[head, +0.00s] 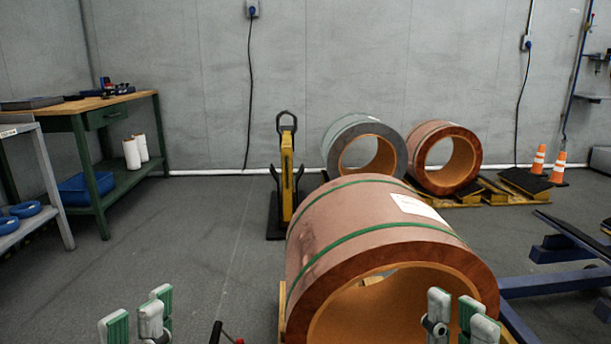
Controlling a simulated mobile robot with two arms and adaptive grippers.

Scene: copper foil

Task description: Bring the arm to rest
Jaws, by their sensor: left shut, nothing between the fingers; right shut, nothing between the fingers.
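My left gripper (143,315) stands at the bottom edge of the head view, left of centre. Its pale fingers with green pads point up; it is shut and empty. My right gripper (462,315) stands at the bottom edge, right of centre, in front of the near face of a large copper foil coil (370,218). It is also shut and empty. Whether it touches the coil cannot be told. Most of both arms lies below the picture. The coil lies on its side with green straps, a white label and an open core.
A yellow and black stacker (287,180) stands behind the coil. Two further coils (445,155) rest on yellow supports by the wall. Orange cones (558,167) and blue frames (555,283) are at right. A green workbench (85,120) is at left.

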